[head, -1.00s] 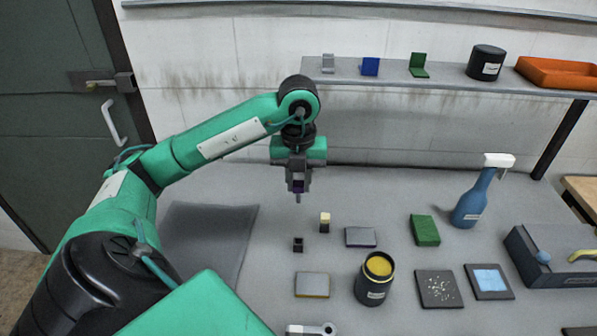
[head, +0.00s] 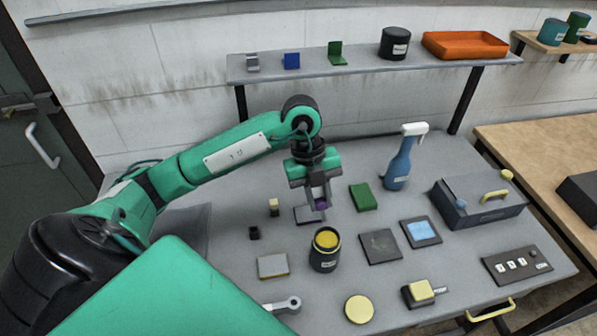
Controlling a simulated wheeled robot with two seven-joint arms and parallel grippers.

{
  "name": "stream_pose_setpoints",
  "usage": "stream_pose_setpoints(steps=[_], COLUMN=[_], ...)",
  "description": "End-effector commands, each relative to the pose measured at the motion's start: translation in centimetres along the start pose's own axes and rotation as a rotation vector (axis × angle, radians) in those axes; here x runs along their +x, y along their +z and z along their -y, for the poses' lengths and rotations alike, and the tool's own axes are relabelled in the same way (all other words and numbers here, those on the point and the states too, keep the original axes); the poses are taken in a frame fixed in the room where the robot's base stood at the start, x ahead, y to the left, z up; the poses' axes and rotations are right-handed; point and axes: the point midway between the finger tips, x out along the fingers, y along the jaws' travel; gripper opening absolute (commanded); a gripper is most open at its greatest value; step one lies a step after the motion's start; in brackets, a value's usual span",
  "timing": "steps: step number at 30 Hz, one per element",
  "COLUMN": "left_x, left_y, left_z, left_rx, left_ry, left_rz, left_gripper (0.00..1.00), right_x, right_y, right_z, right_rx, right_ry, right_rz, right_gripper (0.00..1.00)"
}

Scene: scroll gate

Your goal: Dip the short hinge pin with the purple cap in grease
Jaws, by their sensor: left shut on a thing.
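My left gripper (head: 319,204) points down and is shut on the hinge pin with the purple cap (head: 321,204), behind the open jar. The purple cap shows between the fingers. The pin's lower end is hard to make out. A dark open jar (head: 323,260) with yellow, grease-like contents stands upright on the table, just in front of the gripper in the picture. The pin is held above the table and outside the jar. A small pin-like piece with a pale yellow cap (head: 274,207) stands to the left. My right gripper is not in view.
A plate with a purple edge (head: 305,216) lies behind the jar, partly hidden by the gripper. A grey plate (head: 273,266) and small black socket (head: 254,233) are left. A green block (head: 363,197), blue spray bottle (head: 399,165) and dark tile (head: 381,246) are right.

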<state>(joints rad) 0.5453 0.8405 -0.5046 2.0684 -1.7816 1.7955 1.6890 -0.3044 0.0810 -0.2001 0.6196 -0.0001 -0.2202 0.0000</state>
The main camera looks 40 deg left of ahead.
Motion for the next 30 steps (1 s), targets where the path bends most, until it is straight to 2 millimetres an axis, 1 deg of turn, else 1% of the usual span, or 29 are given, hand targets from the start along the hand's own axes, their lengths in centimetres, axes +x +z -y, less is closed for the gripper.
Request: stream_pose_setpoints(steps=[1, 5, 11, 22, 25, 30], left_x=[-0.1, 0.6, 1.9, 5.5, 6.0, 6.1], left_y=[-0.5, -0.7, -0.3, 0.7, 0.9, 1.0], left_z=[0.4, 0.6, 0.4, -0.3, -0.4, -0.4], left_rx=[-0.005, -0.014, -0.014, -0.014, -0.014, -0.014], left_ry=[-0.006, -0.012, -0.012, -0.012, -0.012, -0.012], left_rz=[-0.011, -0.022, -0.023, -0.022, -0.022, -0.021], left_gripper=[0.0, 0.0, 0.0, 0.0, 0.0, 0.0], right_x=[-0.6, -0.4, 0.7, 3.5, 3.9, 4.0], right_y=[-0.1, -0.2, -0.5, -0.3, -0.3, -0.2], right_z=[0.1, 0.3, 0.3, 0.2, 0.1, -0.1], right_rx=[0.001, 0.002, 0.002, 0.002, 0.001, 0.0], right_ry=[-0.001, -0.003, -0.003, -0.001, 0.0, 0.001], right_rz=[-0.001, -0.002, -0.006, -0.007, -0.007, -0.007], right_gripper=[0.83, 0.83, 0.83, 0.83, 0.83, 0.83])
